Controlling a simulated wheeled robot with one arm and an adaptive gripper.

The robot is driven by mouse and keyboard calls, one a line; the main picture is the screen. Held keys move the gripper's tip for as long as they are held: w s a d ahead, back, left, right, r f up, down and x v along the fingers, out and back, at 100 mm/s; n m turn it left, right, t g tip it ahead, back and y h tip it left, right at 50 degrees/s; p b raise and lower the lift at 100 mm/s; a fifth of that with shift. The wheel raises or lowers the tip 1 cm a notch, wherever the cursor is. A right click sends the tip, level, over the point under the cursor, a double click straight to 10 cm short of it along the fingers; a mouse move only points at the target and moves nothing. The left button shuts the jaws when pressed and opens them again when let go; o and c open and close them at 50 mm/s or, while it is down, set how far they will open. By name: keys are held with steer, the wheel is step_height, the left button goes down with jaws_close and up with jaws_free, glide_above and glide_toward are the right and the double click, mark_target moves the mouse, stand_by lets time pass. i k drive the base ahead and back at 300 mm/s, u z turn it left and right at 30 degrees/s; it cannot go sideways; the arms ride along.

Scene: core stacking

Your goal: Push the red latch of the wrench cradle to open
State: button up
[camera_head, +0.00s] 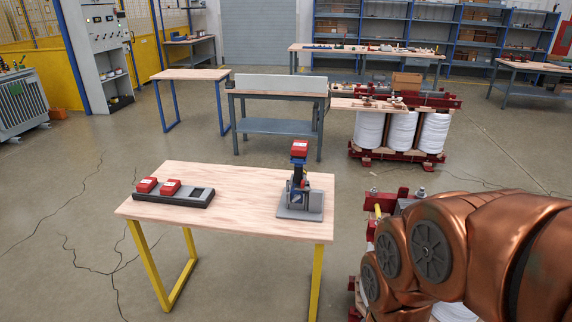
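A small upright fixture (298,190) stands on a grey base plate (286,212) at the right end of the wooden table. It has dark and blue parts, and a red block (299,147) with a white mark sits at its top. It may be the wrench cradle, but I cannot make out a separate latch or a wrench at this size. My copper arm fills the lower right, apart from the fixture in the picture. My gripper is not in view.
The wooden table (235,185) has yellow legs. A dark tray (147,198) at its left holds two red blocks (147,185) and has an empty slot at right. The table's middle is clear. A transformer with white coils (402,130) stands behind, at right.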

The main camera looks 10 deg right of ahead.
mark_target(302, 187)
steer(key=u, duration=0.05)
steer(key=i, duration=0.55)
steer(key=u, duration=1.65)
